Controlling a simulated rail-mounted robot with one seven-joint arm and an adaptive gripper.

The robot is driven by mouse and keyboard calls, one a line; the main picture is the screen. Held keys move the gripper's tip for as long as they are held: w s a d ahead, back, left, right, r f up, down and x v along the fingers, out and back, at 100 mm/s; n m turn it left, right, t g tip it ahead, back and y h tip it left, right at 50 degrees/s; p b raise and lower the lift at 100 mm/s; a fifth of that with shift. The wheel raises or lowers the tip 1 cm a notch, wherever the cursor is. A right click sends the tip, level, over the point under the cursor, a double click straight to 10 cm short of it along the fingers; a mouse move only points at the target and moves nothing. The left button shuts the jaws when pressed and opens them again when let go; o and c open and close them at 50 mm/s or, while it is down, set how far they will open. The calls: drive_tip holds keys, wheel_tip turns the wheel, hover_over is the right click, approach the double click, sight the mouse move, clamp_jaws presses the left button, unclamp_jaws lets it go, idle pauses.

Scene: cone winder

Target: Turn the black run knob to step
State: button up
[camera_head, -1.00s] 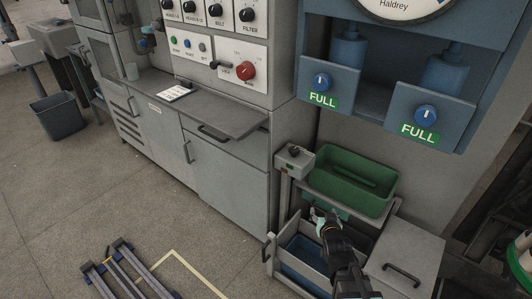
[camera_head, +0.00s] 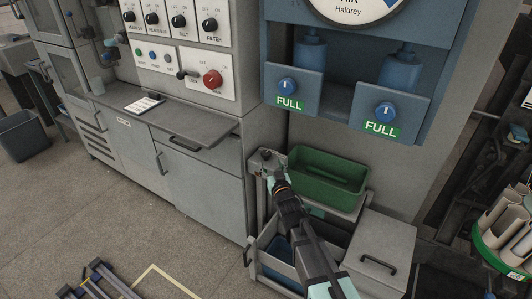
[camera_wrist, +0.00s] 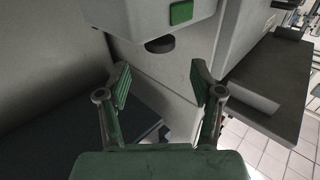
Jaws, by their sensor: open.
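A small grey box (camera_head: 256,167) stands on the frame left of the green tray in the head view. My gripper (camera_head: 267,160) is over this box and hides most of its top. In the wrist view the box (camera_wrist: 150,14) is at the top, with a green rectangle (camera_wrist: 181,12) on it. A dark round knob (camera_wrist: 160,45) juts from the box and shows between and beyond my open fingers (camera_wrist: 160,82). The fingers look empty and apart from the knob. I cannot read any marking or the knob's setting.
A green tray (camera_head: 327,180) is right of the box. A grey-lidded bin (camera_head: 385,238) stands in front. The grey cabinet (camera_head: 200,195) is left, with a control panel of several black knobs and a red knob (camera_head: 212,79). Blue dispensers marked FULL (camera_head: 381,130) hang above.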

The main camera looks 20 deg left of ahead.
sight(267, 156)
drive_tip(key=x, duration=0.7)
drive_tip(key=shift+w+a+f+p, duration=0.1)
drive_tip(key=shift+w+a+p, duration=0.15)
drive_tip(key=shift+w+p, duration=0.1)
drive_tip(key=c, duration=1.1)
